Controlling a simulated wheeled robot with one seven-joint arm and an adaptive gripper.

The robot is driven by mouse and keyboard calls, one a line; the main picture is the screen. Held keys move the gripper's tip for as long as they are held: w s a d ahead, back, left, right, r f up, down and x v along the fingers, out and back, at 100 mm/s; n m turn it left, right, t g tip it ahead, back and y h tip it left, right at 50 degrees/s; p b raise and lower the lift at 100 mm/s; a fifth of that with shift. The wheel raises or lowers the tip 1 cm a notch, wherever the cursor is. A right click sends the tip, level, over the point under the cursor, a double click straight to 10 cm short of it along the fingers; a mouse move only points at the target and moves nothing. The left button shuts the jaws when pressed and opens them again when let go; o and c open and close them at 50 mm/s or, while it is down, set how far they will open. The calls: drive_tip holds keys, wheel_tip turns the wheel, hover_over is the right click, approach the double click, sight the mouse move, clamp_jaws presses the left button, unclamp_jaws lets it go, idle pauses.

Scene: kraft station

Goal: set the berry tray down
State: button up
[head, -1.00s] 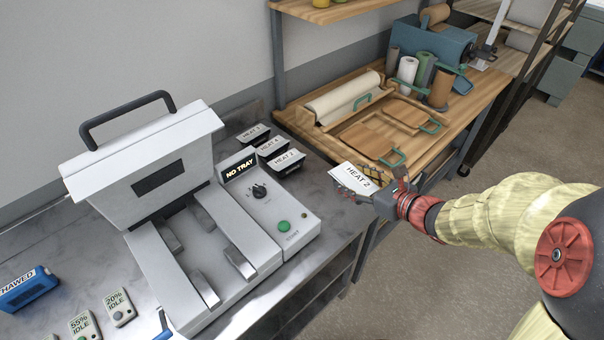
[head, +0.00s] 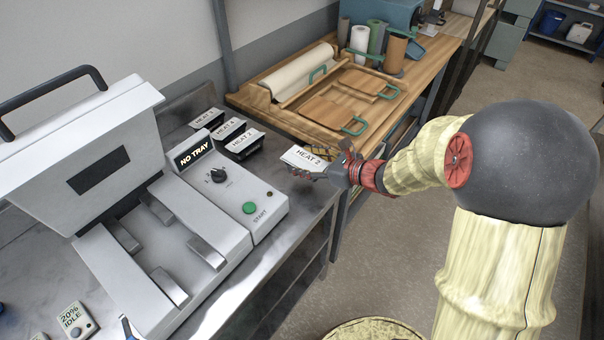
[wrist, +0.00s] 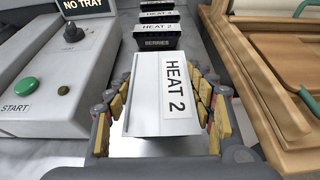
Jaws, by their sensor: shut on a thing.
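The berry tray (head: 300,157) has a pale top with a HEAT 2 label. My gripper (head: 322,168) is shut on it at the right edge of the steel bench. In the wrist view the tray (wrist: 147,95) sits between the padded fingers of my gripper (wrist: 160,85), one set at each side. Its contents are hidden. I cannot tell whether its underside touches the bench. Beyond it, a dark tray (wrist: 157,43) marked HEAT 2 and BERRIES stands first in a row; in the head view this tray (head: 243,148) is left of the held one.
The white heating machine (head: 120,140) stands left with its lid raised and a NO TRAY display (head: 194,153). Its control box (head: 235,195) is close to the held tray's left. A wooden bench (head: 300,125) with boards and rolls lies to the right. Bare steel bench (head: 290,215) shows in front.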

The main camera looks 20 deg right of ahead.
drive_tip(key=shift+w+f, duration=0.7)
drive_tip(key=shift+f, duration=0.1)
drive_tip(key=shift+w+f+b, duration=0.15)
drive_tip(key=shift+f+b, duration=0.45)
drive_tip(key=shift+f, duration=0.3)
drive_tip(key=shift+w+f+b, duration=0.1)
drive_tip(key=shift+f+b, duration=0.5)
drive_tip(key=shift+f, duration=0.25)
drive_tip(key=shift+f, duration=0.2)
drive_tip(key=o, duration=1.2)
drive_tip(key=shift+o, duration=0.2)
